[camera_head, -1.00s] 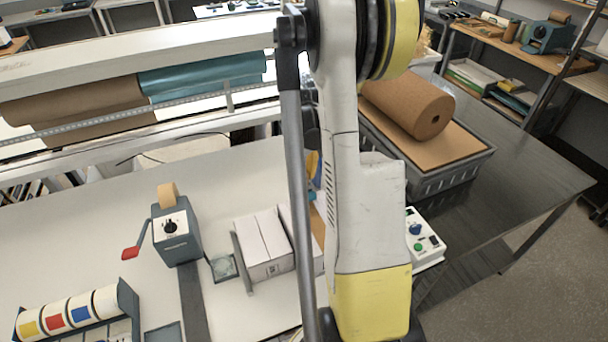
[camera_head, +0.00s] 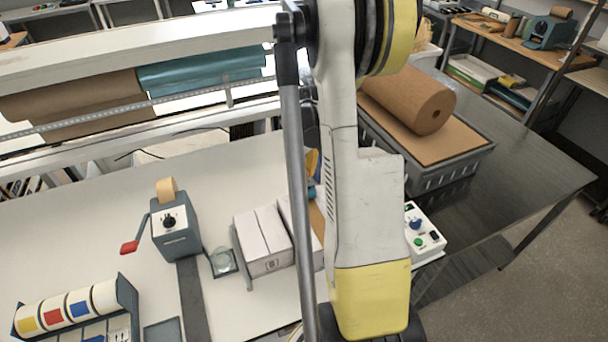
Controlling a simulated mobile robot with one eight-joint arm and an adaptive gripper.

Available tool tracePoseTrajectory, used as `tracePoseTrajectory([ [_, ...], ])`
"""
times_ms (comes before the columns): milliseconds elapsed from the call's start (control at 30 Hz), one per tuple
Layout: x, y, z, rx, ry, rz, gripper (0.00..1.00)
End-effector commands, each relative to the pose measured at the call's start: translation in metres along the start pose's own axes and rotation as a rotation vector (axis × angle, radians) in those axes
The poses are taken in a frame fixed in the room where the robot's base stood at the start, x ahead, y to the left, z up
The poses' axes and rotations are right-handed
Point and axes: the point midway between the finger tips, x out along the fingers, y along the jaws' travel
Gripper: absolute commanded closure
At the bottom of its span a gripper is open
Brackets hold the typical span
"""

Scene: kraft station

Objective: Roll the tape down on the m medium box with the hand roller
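A white box (camera_head: 262,240) with a lengthwise seam on its top stands on the white table, left of my arm. A small printed mark shows on its front face; I cannot read it surely as the m medium box. A second pale box surface (camera_head: 287,217) shows beside it, partly hidden by my arm. I cannot make out tape on the seam or the hand roller. My arm fills the middle of the view and hides part of the table. My gripper is out of view.
A tape dispenser (camera_head: 175,232) with a red-handled crank stands left of the box. A roll rack (camera_head: 128,295) is at the front left. A grey crate (camera_head: 462,166) holding a brown roll (camera_head: 408,100) and a control panel (camera_head: 424,238) are at right.

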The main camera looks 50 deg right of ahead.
Motion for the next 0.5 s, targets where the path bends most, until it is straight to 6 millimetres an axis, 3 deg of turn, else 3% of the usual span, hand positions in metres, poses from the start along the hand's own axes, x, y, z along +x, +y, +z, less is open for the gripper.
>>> tracePoseTrajectory([
  [500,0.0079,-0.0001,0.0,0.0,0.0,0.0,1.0],
])
